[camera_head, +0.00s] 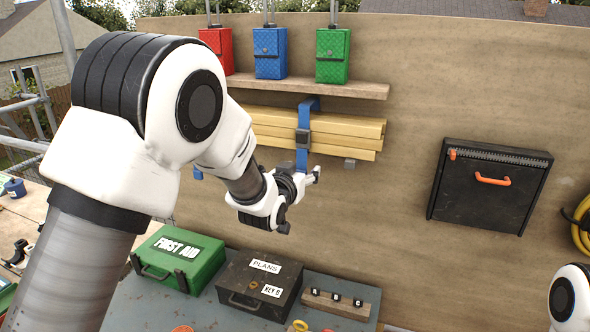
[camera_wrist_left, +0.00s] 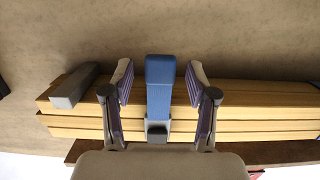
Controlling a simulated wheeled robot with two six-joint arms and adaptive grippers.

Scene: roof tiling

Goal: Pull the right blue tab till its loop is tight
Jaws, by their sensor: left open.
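The right blue tab (camera_head: 302,160) hangs below a dark buckle (camera_head: 303,138) on the front of a stack of yellow boards (camera_head: 350,131). Its blue strap loop (camera_head: 310,104) goes round the boards, and its top stands above the upper board. My left gripper (camera_head: 300,200) is just below the tab. In the left wrist view my open left gripper (camera_wrist_left: 160,92) has one finger on each side of the blue tab (camera_wrist_left: 160,72), with gaps on both sides. A bit of another blue tab (camera_head: 197,173) shows at left; my arm hides the rest. My right gripper is out of view.
Red, blue and green pouches (camera_head: 271,52) stand on a shelf (camera_head: 300,86) above the boards. A grey bracket (camera_head: 349,163) sits under the boards. A black case (camera_head: 490,190) hangs at right. Green first-aid and dark boxes (camera_head: 259,283) stand on the bench below.

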